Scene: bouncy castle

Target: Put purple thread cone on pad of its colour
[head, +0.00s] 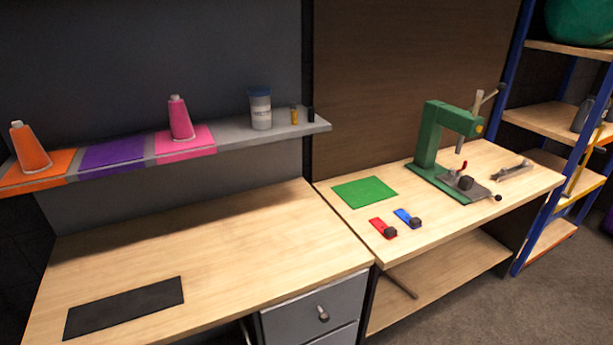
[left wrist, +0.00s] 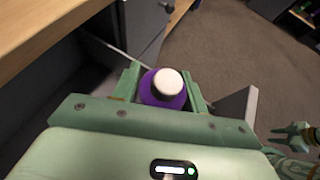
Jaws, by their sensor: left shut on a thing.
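The purple thread cone (left wrist: 165,88) with a white top is between the fingers of my left gripper (left wrist: 166,92) in the left wrist view, seen from above. The gripper is shut on it, beside the bench and above the floor. The purple pad (head: 113,154) lies bare on the wall shelf in the head view, between the orange pad (head: 38,175) and the pink pad (head: 196,143). Neither gripper shows in the head view. A green part, apparently my right gripper (left wrist: 296,135), shows at the right of the left wrist view, too small to read its jaws.
An orange cone (head: 29,149) and a pink cone (head: 180,119) stand on the neighbouring pads. A white jar (head: 260,109) and small bottles stand farther right on the shelf (head: 235,134). The workbench (head: 215,240) below is mostly clear, with a black mat (head: 125,307).

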